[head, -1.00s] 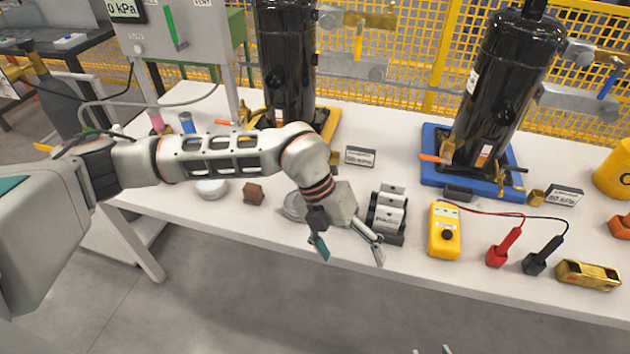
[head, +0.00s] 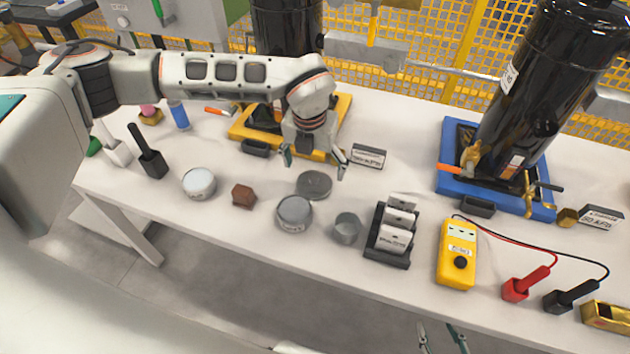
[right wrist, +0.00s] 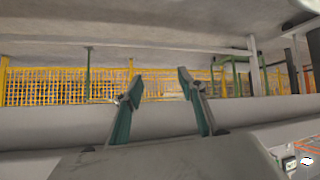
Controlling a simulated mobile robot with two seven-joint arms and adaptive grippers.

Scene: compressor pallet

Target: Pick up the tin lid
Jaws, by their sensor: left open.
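A flat round grey disc, which looks like the tin lid (head: 314,185), lies on the white table. Just in front of it stands a round grey tin (head: 294,212). My left gripper (head: 314,166) points down above the disc's far side, its fingers spread and empty. It appears apart from the disc, though its exact height is hard to tell. My right gripper (head: 441,338) shows only its fingertips at the bottom edge, off the table's front. In the right wrist view (right wrist: 160,100) its fingers are apart with nothing between them.
A small grey cup (head: 347,229), a card rack (head: 389,236) and a yellow meter (head: 457,253) stand to the right. A brown hex block (head: 243,196) and a round white-topped container (head: 199,183) sit left. A yellow tray (head: 243,131) with a black cylinder is behind.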

